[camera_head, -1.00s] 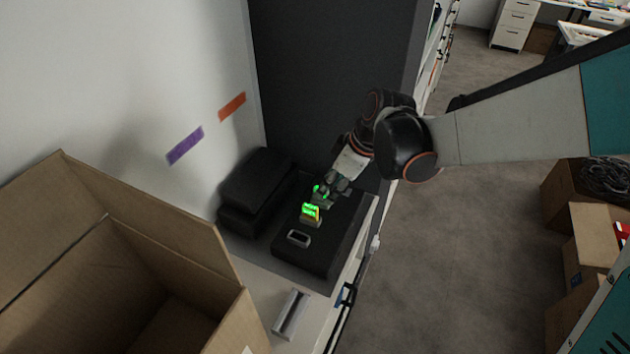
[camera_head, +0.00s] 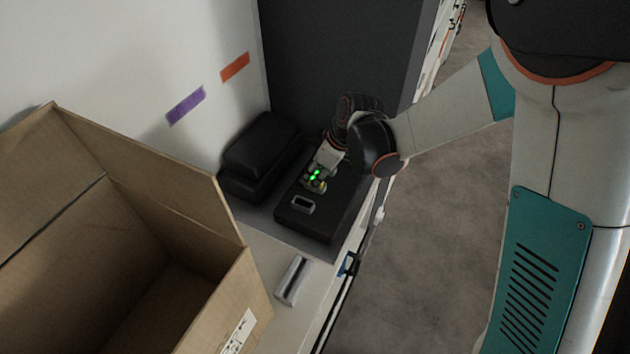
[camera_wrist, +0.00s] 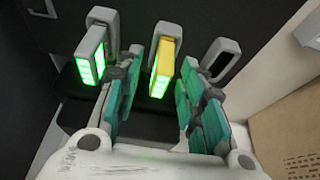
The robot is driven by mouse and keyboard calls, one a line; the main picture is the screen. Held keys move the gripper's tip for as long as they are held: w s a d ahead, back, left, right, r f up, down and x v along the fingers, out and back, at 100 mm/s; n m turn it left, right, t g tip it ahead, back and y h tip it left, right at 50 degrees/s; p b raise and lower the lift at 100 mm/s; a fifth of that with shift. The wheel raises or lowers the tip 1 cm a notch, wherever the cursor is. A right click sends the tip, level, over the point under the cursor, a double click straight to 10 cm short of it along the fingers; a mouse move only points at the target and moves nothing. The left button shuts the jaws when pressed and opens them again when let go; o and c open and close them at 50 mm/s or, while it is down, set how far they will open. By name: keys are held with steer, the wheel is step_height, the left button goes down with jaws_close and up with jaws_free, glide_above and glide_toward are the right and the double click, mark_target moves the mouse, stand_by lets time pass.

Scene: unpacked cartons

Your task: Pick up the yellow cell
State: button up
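The yellow cell (camera_wrist: 165,59) stands upright in a grey-rimmed slot of a black dock, with a glowing green front, in the wrist view. In the head view the cell (camera_head: 322,186) is small and partly hidden by my gripper (camera_head: 316,176). In the wrist view my gripper (camera_wrist: 160,88) is open, its teal-padded fingers on either side of the cell with gaps showing. I cannot tell whether a finger touches it. A grey cell with a green front (camera_wrist: 92,56) stands in the slot to the left, just outside the left finger.
An empty slot (camera_wrist: 220,60) lies right of the yellow cell. The black dock (camera_head: 308,224) sits on a light counter beside a black case (camera_head: 262,145). An open carton (camera_head: 215,235) stands at left, and a grey handle-like piece (camera_head: 293,280) lies in front.

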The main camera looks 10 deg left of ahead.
steer(key=shift+a+f, duration=0.15)
steer(key=shift+f, duration=0.2)
jaws_close()
steer(key=shift+r, duration=0.1)
step_height(320, 180, up, 20)
steer(key=p, duration=0.4)
steer(key=shift+s, duration=0.1)
